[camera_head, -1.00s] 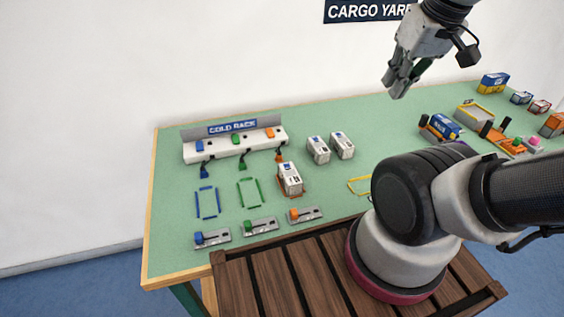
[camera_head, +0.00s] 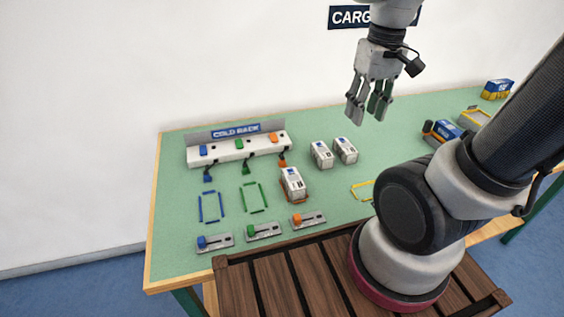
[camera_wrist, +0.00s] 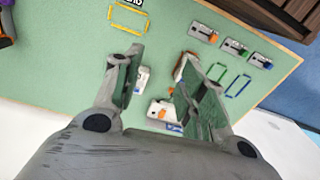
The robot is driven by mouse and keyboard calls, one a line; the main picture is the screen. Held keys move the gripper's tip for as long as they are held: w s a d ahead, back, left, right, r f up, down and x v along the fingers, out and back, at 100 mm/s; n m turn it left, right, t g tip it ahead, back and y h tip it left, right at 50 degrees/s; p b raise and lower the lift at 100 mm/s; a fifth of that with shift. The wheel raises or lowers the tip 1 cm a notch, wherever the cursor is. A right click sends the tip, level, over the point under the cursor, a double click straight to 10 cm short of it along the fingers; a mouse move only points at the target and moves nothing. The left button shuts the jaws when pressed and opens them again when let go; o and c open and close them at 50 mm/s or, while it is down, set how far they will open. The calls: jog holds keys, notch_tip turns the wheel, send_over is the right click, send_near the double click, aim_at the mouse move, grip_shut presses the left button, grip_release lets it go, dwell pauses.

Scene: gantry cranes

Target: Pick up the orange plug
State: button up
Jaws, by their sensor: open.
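The orange plug (camera_head: 282,161) hangs on a dark cable from the right end of the white COLD RACK strip (camera_head: 226,152). It lies just behind a white container (camera_head: 293,184) that stands in an orange outline. In the wrist view a small orange spot, likely the plug (camera_wrist: 171,91), shows beside the right finger; the finger partly hides the area. My gripper (camera_head: 366,112) is open and empty, pointing down, high above the table and to the right of the plug. Its two fingers (camera_wrist: 163,55) frame the green tabletop in the wrist view.
A blue plug (camera_head: 208,178) and a green plug (camera_head: 246,169) hang left of the orange one. Two white containers (camera_head: 321,154) (camera_head: 345,150) stand to its right. Several switch boxes, including an orange one (camera_head: 308,220), line the front edge. Crane parts (camera_head: 442,132) stand further right.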

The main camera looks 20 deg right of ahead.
jog(key=w+a+f+m+g, duration=0.2)
jog(key=w+a+f+m, duration=0.15)
jog(key=w+f, duration=0.35)
jog(key=m+t+y, duration=0.1)
jog(key=m, duration=1.4)
send_over(283, 157)
jog(key=d, duration=0.1)
notch_tip(283, 157, down, 12)
jog(key=r, duration=0.1)
jog(key=f, duration=0.5)
jog(key=a+f, duration=0.1)
jog(key=f, duration=0.2)
grip_shut()
